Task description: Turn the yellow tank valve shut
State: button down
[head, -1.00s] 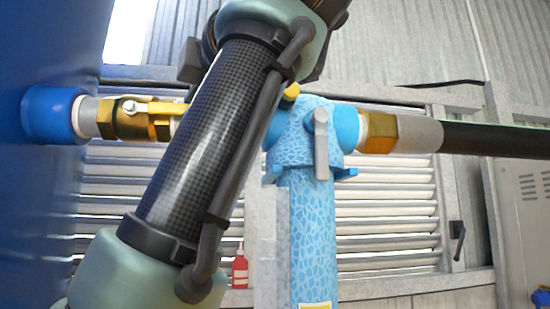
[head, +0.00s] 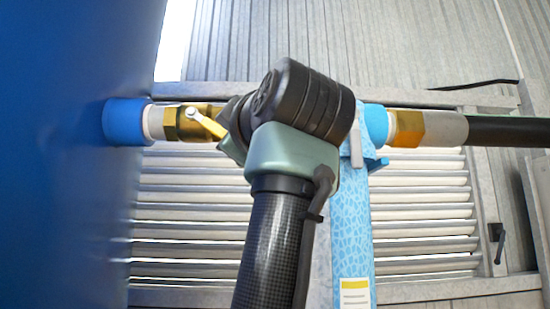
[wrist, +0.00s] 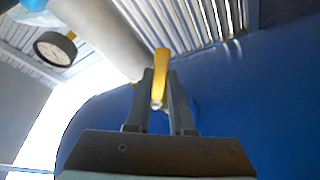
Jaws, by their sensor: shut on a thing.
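The yellow valve handle (head: 206,122) sits on a brass valve body (head: 172,123) in the pipe beside the blue tank (head: 65,200). In the head view the handle slants down and to the right across the pipe. My arm hides its far end. In the wrist view my gripper (wrist: 160,76) is shut on the yellow handle (wrist: 162,62), with one dark finger on each side of it. My fingers are mostly hidden behind my arm in the head view.
A blue patterned filter post (head: 356,235) stands right of my arm. A brass fitting (head: 407,128) leads to a black hose (head: 505,132). A round gauge (wrist: 55,49) shows at upper left in the wrist view. A louvred wall (head: 190,215) stands behind.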

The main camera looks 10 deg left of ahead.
jog(key=s+a+f+m+t+h+b, duration=0.2)
jog(key=a+f+m+t+h, duration=0.2)
jog(key=m, duration=1.1)
jog(key=shift+a+t+h, duration=0.4)
jog(key=shift+a+h, duration=0.4)
jog(key=shift+a, duration=0.8)
jog(key=c, duration=0.8)
grip_release()
